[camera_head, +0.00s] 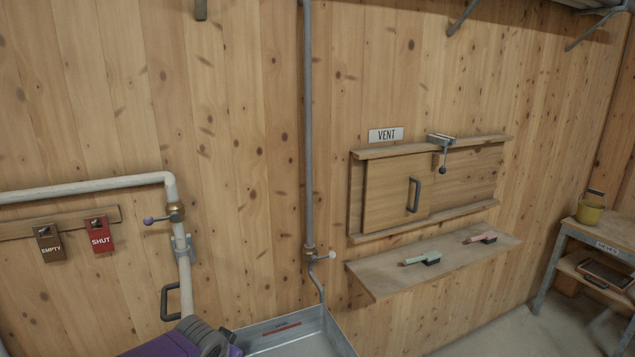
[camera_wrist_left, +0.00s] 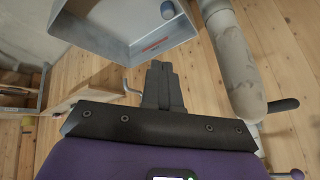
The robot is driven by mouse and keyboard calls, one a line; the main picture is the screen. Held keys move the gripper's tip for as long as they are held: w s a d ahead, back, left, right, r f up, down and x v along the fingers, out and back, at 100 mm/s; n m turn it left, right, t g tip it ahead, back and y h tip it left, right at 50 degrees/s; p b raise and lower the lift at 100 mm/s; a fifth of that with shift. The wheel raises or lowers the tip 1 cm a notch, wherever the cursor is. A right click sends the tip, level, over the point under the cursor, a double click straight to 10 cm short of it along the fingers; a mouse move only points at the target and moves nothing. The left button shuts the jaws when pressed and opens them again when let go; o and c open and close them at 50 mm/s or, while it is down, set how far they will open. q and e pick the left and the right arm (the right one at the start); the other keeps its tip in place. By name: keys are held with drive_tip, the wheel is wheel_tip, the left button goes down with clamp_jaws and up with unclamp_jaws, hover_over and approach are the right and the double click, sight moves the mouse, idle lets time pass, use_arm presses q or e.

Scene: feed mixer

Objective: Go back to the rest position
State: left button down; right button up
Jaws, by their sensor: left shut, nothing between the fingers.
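My left gripper (camera_wrist_left: 163,72) shows in the left wrist view with its two dark fingers together and nothing between them. A metal basin (camera_wrist_left: 92,38) is beyond the fingertips in that view, and the fingers look apart from it. In the head view a purple and grey part of my left arm is at the bottom edge, just left of the same basin (camera_head: 338,330). The left fingers are hidden or out of frame there. My right gripper is in neither view.
A pale pipe (camera_head: 185,285) with a black handle (camera_head: 168,302) stands close to my left arm. A thin grey pipe (camera_head: 308,130) drops to the basin. A wall shelf (camera_head: 390,280) juts out below the vent door (camera_head: 385,190). A side table (camera_head: 590,235) stands right.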

use_arm(q)
drive_tip(key=s+d+f+n+g+h+b, duration=0.1)
drive_tip(key=s+d+f, duration=0.2)
drive_tip(key=f, duration=0.5)
drive_tip(key=s+d+f+g+h+b, duration=0.1)
drive_tip(key=s+d+f+g+h, duration=0.15)
drive_tip(key=f, duration=0.65)
drive_tip(key=s+d+f+n+b, duration=0.1)
drive_tip(key=s+d+f, duration=0.15)
drive_tip(key=f, duration=0.55)
drive_tip(key=s+d+f+n+g+b, duration=0.2)
drive_tip(key=s+f+n, duration=0.3)
drive_tip(key=s+f, duration=1.2)
drive_tip(key=shift+s+f+h+b, duration=0.15)
drive_tip(key=shift+s+h+b, duration=0.2)
drive_tip(key=shift+h, duration=0.1)
